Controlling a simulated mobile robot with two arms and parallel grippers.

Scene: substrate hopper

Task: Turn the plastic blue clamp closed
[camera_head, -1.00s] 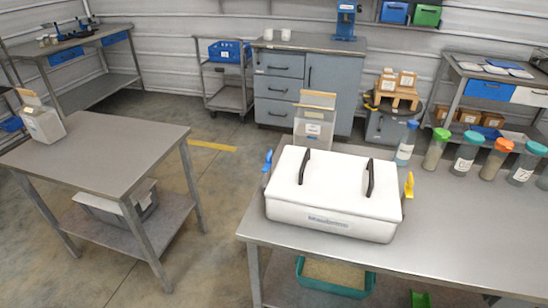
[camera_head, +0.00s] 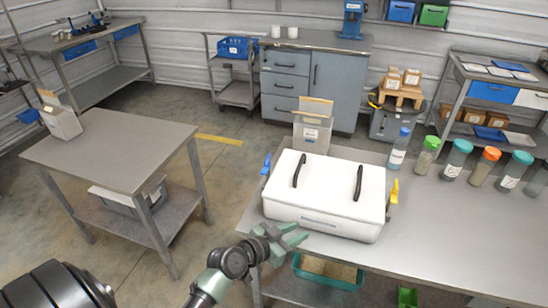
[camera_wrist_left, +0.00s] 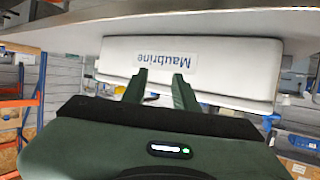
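The blue clamp (camera_head: 266,164) stands upright at the left end of the white hopper (camera_head: 322,215), on the grey table. A small blue part that looks like this clamp shows at the right in the left wrist view (camera_wrist_left: 270,120). My left gripper (camera_head: 300,233) is in front of the hopper's front left corner, near the table's edge, apart from the clamp. In the left wrist view its two fingers (camera_wrist_left: 158,82) are spread with nothing between them, and the hopper's labelled front (camera_wrist_left: 215,65) is beyond, upside down. My right gripper is not in view.
A yellow clamp (camera_head: 394,191) is at the hopper's right end. Several capped bottles (camera_head: 458,158) line the table's back. A second table (camera_head: 120,150) is at the left, with open floor between. A teal tray (camera_head: 328,273) is below.

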